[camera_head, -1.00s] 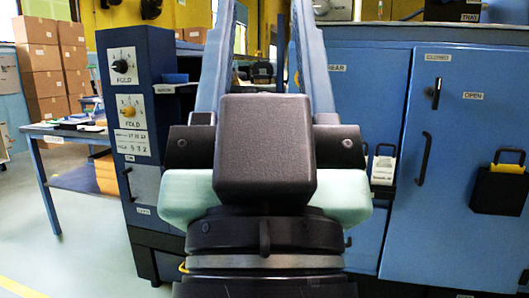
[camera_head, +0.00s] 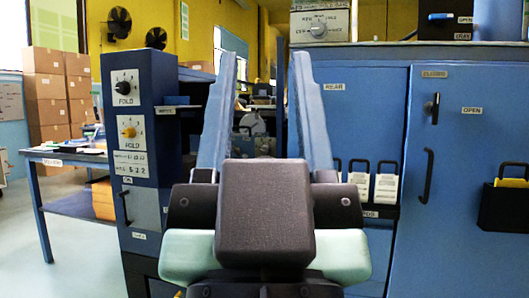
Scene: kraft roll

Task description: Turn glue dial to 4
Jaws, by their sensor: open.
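My gripper (camera_head: 264,62) is in the middle of the head view, its two long blue fingers spread wide with nothing between them. I can read no dial label as glue. A dark blue cabinet (camera_head: 172,100) on the left carries a black knob (camera_head: 123,87) and, below it, a yellow knob (camera_head: 129,132); both labels look like FOLD.
A large blue cabinet (camera_head: 462,185) with black handles fills the right. Card holders (camera_head: 386,187) and a black pocket (camera_head: 507,212) hang on it. A blue-legged table (camera_head: 62,157) and stacked cartons (camera_head: 45,88) stand at the left. Floor (camera_head: 85,262) is open at lower left.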

